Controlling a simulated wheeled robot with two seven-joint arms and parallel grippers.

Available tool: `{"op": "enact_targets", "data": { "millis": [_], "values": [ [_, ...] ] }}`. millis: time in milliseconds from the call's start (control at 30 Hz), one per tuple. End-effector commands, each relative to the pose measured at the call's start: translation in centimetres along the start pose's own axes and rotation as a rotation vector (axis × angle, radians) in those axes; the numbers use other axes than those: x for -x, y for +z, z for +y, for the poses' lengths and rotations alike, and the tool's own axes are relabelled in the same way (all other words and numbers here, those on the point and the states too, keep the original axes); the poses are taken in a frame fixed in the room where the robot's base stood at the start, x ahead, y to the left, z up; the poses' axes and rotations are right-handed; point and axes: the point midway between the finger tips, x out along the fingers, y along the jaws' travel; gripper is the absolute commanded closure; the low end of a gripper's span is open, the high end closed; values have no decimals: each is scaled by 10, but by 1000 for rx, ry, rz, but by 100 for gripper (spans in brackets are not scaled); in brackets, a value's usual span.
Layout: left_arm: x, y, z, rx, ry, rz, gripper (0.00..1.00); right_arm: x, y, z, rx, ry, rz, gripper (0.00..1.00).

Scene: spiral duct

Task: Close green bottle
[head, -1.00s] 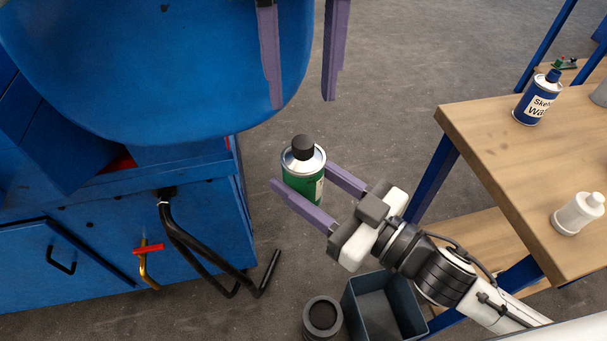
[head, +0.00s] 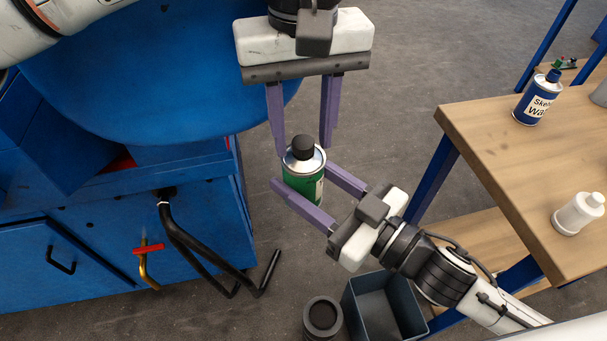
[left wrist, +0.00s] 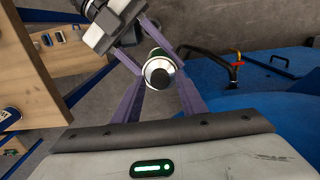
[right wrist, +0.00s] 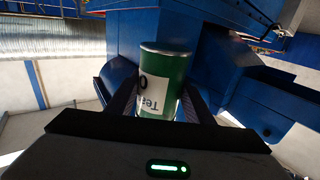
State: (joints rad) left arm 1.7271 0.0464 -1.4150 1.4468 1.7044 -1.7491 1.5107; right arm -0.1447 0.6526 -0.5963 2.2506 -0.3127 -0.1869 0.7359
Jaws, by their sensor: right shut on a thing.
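The green bottle (head: 302,180) is upright between the fingers of my right gripper (head: 318,188), which is shut on its body. Its silver top carries a black cap (head: 303,147); whether the cap is tight I cannot tell. In the right wrist view the green bottle (right wrist: 165,75) shows a white label between the fingers. My left gripper (head: 304,145) is open, its two fingers pointing down at the cap from above, one on each side, with gaps. In the left wrist view the cap (left wrist: 160,77) sits between the spread left fingers (left wrist: 160,95).
A blue machine (head: 120,230) with black hoses stands at the left. A wooden table (head: 530,170) at the right holds a blue can (head: 539,97) and a white bottle (head: 578,213). A dark open bin (head: 385,305) and a dark round container (head: 322,317) stand below.

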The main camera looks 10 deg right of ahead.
Motion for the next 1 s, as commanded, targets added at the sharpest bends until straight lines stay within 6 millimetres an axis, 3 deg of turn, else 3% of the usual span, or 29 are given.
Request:
{"op": "enact_targets", "data": {
  "millis": [67,300,500,800,1000],
  "values": [
    [0,0,0,0,0,0,62,0,-1,0,1,-1,3,100],
    [0,0,0,0,-1,0,100,0,-1,0,0,-1,3,100],
    [0,0,0,-37,-1,-1,100,0,-1,0,0,-1,3,100],
    [0,0,0,-484,-1,-3,100,0,-1,0,0,0,3,100],
    [0,-1,-1,-593,-2,-1,100,0,-1,0,0,0,3,100]
  ]
}}
